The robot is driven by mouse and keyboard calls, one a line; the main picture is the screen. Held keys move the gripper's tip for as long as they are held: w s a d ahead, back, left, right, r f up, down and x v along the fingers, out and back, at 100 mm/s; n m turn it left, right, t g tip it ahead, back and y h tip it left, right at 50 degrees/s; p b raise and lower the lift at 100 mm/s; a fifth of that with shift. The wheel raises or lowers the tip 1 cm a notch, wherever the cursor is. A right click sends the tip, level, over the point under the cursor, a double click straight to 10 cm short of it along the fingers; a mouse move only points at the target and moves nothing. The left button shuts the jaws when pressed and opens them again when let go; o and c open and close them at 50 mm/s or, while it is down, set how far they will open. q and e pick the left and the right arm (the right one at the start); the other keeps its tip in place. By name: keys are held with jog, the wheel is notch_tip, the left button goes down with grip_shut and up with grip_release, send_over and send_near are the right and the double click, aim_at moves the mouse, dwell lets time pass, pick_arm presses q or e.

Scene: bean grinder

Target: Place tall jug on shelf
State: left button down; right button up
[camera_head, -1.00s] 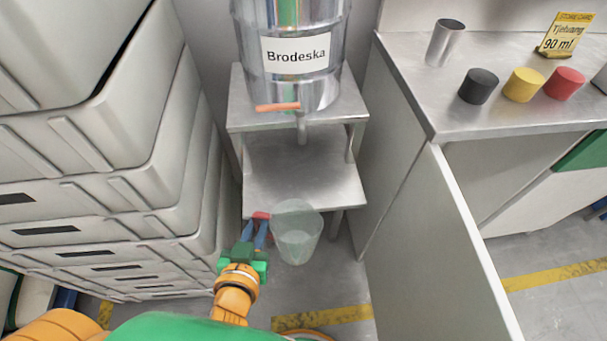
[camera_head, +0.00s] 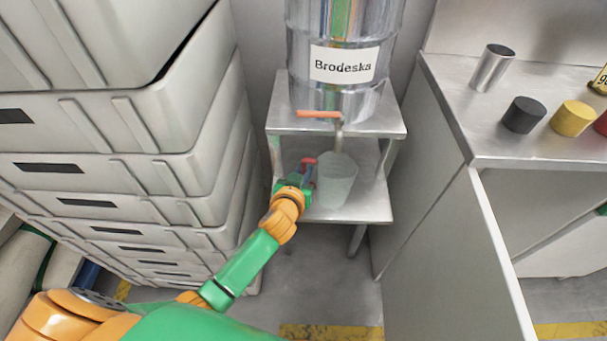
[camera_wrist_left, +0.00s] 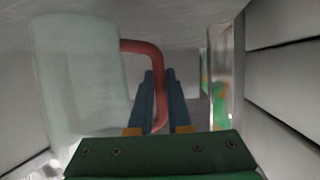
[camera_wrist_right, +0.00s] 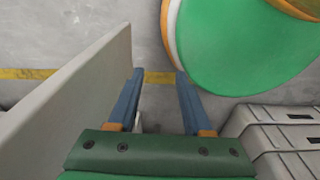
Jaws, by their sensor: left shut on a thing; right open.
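The tall jug (camera_head: 337,182) is translucent and pale, with a red handle (camera_wrist_left: 157,90). In the head view it is upright over the lower shelf (camera_head: 367,205) of the metal stand, under the drum's tap. I cannot tell whether its base touches the shelf. My left gripper (camera_head: 305,178) is shut on the red handle, at the jug's left side. In the left wrist view the jug (camera_wrist_left: 80,85) is left of the fingers (camera_wrist_left: 159,88). My right gripper (camera_wrist_right: 160,80) is open and empty, seen only in the right wrist view.
A metal drum (camera_head: 343,92) labelled Brodeska, with an orange tap lever (camera_head: 319,114), stands on the upper shelf (camera_head: 390,122). Stacked grey crates (camera_head: 130,135) line the left. A counter (camera_head: 447,95) and an open cabinet door (camera_head: 450,260) are at the right.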

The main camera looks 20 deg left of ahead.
pick_arm(q)
jog(key=c, duration=0.9)
grip_release()
jog(key=shift+o, duration=0.2)
jog(key=shift+s, duration=0.1)
jog(key=shift+s+d+r, duration=0.1)
jog(key=shift+s+r, duration=0.1)
jog(key=shift+s, duration=0.15)
jog(key=p+v, duration=0.2)
jog(key=v, duration=0.9)
jog(key=shift+p, duration=0.3)
